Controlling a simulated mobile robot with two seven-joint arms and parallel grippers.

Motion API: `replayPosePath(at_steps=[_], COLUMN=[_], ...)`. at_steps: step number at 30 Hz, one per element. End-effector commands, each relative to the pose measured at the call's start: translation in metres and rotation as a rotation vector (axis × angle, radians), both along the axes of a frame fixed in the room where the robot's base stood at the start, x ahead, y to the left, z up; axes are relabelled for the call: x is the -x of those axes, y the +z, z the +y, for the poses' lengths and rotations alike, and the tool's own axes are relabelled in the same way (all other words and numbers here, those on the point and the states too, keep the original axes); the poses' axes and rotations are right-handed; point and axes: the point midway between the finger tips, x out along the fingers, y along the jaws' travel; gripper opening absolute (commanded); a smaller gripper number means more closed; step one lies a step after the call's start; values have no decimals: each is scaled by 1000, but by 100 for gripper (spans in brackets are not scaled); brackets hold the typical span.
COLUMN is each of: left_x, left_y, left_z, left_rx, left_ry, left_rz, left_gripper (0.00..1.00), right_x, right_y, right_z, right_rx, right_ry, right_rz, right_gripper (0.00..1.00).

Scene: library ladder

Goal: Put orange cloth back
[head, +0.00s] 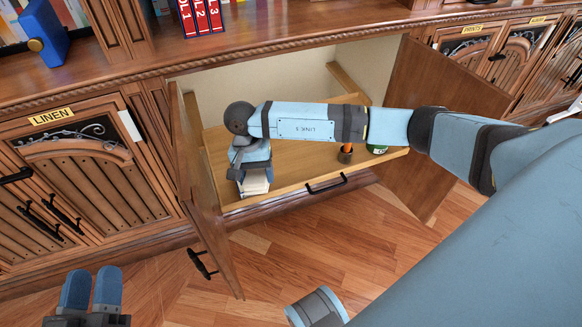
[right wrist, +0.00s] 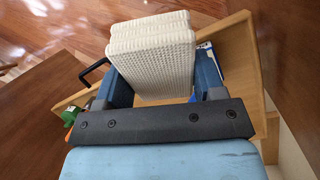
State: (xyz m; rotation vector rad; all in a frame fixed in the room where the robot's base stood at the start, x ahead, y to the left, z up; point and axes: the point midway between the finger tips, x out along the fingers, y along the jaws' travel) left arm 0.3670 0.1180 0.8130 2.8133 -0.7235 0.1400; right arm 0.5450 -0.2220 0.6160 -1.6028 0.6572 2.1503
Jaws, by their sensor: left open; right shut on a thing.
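My right gripper (head: 252,176) is shut on a folded cream-white knitted cloth (right wrist: 150,55), held between its two blue fingers. The cloth also shows in the head view (head: 256,184), at the left front of a pulled-out wooden tray (head: 300,178) in the open cabinet. I cannot tell whether it touches the tray. My left gripper (head: 91,290) is open and empty, low at the left, over the floor in front of the linen cabinet. I see no orange cloth; my right arm hides part of the tray.
A dark cup (head: 346,154) with something orange in it and a green can (head: 377,149) stand on the tray's right. Open doors flank it, left (head: 205,205) and right (head: 420,140). The cabinet labelled LINEN (head: 85,165) is closed. The wooden floor in front looks clear.

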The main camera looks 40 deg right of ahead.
Motion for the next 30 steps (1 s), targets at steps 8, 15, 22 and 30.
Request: replayPosePath(at_steps=[8,15,22,30], left_x=[0,0,-3,-3], left_y=[-1,-4,-27,-61], left_z=[0,-1,-1,-5], left_rx=[-1,-2,-38,-87], left_ry=[-2,-3,-22,-54], left_rz=[3,4,62,156], left_gripper=[43,43,43,43], right_x=[-41,-53,-53,-53], right_y=[58,79,27,-44], right_z=[-108,-143,-144,-144], right_rx=[42,38,35,35], right_ry=[351,384,384,383], right_rz=[-339,-419,-420,-420], right_gripper=[44,44,44,44])
